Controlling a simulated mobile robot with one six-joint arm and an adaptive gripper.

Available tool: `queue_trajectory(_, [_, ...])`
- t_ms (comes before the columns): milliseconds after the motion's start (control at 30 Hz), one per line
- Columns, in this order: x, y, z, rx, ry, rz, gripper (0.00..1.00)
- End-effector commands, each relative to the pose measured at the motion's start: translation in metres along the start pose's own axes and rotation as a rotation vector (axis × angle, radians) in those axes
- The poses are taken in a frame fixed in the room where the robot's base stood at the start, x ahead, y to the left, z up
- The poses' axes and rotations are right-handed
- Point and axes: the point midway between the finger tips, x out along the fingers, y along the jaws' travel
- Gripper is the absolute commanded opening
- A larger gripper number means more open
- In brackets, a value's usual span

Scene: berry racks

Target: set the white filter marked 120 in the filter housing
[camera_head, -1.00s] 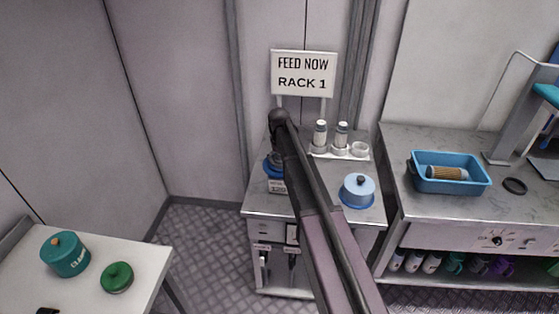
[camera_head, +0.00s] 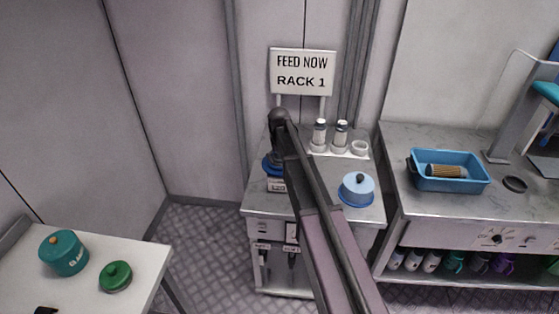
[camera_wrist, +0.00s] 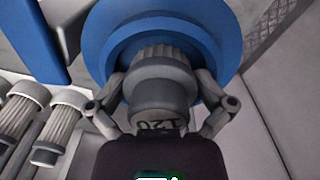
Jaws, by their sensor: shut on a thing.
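My gripper (camera_wrist: 160,88) is shut on the filter marked 120 (camera_wrist: 160,118), its fingers on both sides of the grey cap. The pleated body points into the round blue filter housing (camera_wrist: 228,35) in the wrist view. Whether it is fully seated I cannot tell. In the head view the housing (camera_head: 269,170) stands at the left of the rack table, partly hidden by my arm, which also hides my gripper and the filter. A light blue lid with a dark knob (camera_head: 358,188) lies at the table's right front.
Two more white filters (camera_head: 319,133) stand in a holder beside an empty ring (camera_head: 359,148); filters (camera_wrist: 62,122) also show at left in the wrist view. A blue tray (camera_head: 420,183) holds a brown filter on the right counter. A white table (camera_head: 90,292) stands at left.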

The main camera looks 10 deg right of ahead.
Motion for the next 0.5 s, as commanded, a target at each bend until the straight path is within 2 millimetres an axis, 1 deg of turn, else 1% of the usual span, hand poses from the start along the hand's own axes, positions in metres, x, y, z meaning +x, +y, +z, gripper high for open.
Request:
queue_trajectory(33, [0.0024, 0.0009, 0.0051, 0.0, -0.009, 0.002, 0.41])
queue_trajectory(233, [0.0026, 0.0005, 0.0052, 0.0, -0.009, 0.002, 0.41])
queue_trajectory(267, [0.0026, 0.0004, 0.0053, 0.0, -0.009, 0.002, 1.0])
queue_trajectory(500, [0.0022, 0.0, 0.0054, -0.001, -0.009, 0.001, 1.0])
